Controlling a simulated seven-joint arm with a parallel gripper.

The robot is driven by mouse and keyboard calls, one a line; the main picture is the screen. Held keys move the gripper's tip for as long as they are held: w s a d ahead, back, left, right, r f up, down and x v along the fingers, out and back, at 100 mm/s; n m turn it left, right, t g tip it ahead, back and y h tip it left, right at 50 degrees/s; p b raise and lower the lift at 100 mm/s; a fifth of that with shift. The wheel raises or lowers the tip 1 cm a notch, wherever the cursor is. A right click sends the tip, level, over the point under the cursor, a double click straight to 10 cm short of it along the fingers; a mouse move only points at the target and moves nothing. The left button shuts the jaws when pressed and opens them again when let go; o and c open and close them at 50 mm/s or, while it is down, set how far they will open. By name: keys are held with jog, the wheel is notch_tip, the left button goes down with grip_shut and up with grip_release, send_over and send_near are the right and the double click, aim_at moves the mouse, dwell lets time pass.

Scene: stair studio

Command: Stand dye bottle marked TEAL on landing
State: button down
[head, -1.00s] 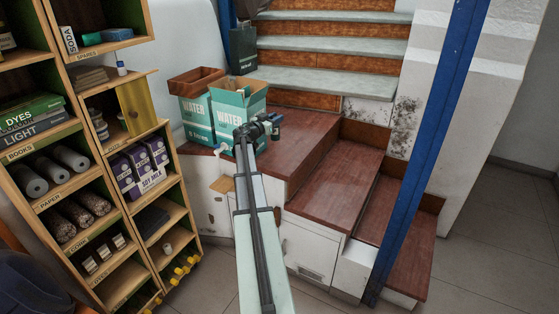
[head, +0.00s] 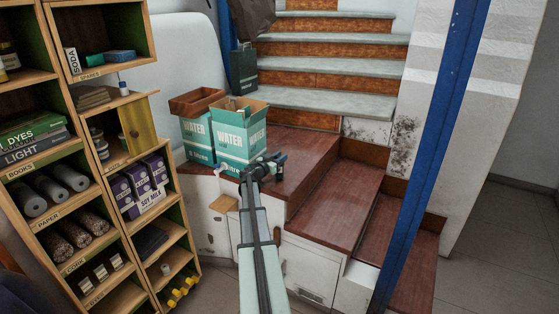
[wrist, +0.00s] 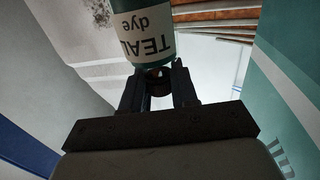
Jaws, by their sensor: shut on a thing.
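The dye bottle is teal with a white label reading TEAL dye (wrist: 147,42); the lettering is inverted in the wrist view. My gripper (wrist: 160,82) is shut on its neck end. In the head view my gripper (head: 266,166) is in front of the water boxes, and the bottle (head: 281,162) shows small and dark at its right side. The landing is the reddish-brown wooden top (head: 305,155) at the foot of the upper stairs. The bottle overlaps the landing's front part in the picture; I cannot tell whether its base touches the wood.
A teal open WATER box (head: 240,132) stands on the landing behind my gripper, with another WATER box (head: 198,140) to its left. Brown steps (head: 335,205) go down to the right, past a blue post (head: 428,150). A full shelf (head: 100,170) stands left. The landing's right part is clear.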

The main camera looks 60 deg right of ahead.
jog(key=shift+f, duration=0.3)
jog(key=shift+f, duration=0.1)
jog(key=c, duration=0.9)
grip_release()
jog(key=shift+o, duration=0.2)
jog(key=shift+a, duration=0.15)
jog(key=w+a, duration=0.2)
jog(key=a, duration=0.9)
jog(key=shift+a, duration=0.3)
